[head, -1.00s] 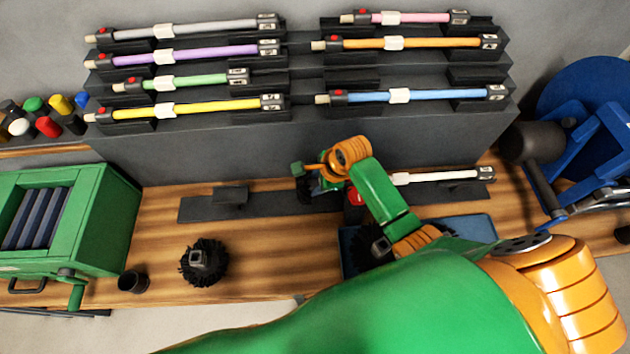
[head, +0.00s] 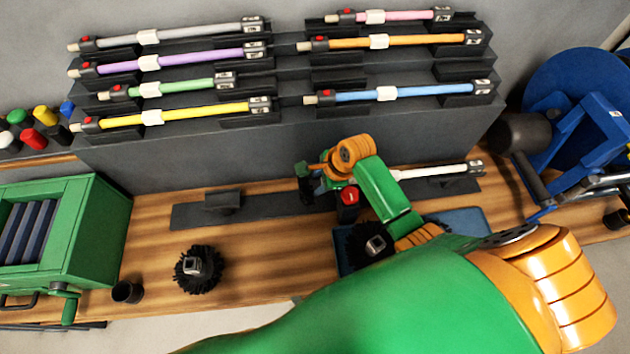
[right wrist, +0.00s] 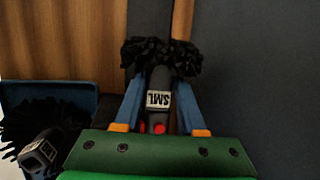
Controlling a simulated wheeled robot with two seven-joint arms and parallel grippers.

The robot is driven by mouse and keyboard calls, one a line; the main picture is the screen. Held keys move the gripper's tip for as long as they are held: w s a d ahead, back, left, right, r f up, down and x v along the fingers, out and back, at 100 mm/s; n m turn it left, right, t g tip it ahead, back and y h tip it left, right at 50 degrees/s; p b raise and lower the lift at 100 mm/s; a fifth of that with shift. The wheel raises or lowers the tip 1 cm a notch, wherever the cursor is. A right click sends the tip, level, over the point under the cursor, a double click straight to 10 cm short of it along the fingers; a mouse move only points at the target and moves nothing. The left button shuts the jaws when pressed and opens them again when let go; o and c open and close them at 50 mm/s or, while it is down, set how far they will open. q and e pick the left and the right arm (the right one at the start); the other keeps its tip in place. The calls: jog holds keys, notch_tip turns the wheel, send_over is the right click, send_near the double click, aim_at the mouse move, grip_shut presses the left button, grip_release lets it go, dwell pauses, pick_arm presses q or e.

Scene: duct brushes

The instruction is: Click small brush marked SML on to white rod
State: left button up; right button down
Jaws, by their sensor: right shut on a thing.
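The white rod (head: 432,172) lies along the back of the bench, its right end in a dark holder. A red button (head: 349,196) shows at its left end, and my arm hides part of its length. My right gripper (right wrist: 160,103) is shut on the small brush (right wrist: 160,60). The brush has black bristles pointing away from the gripper and a white SML label. In the head view my right gripper (head: 318,176) is at the rod's left end. Whether brush and rod touch or are joined, I cannot tell. My left gripper is not in view.
A black brush (head: 197,268) stands on the bench. Coloured rods, such as the yellow one (head: 195,111), rest on the stepped rack behind. A green box (head: 92,235) and blue reel (head: 570,90) flank the bench.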

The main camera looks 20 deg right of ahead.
jog(key=shift+c, duration=2.1)
grip_release()
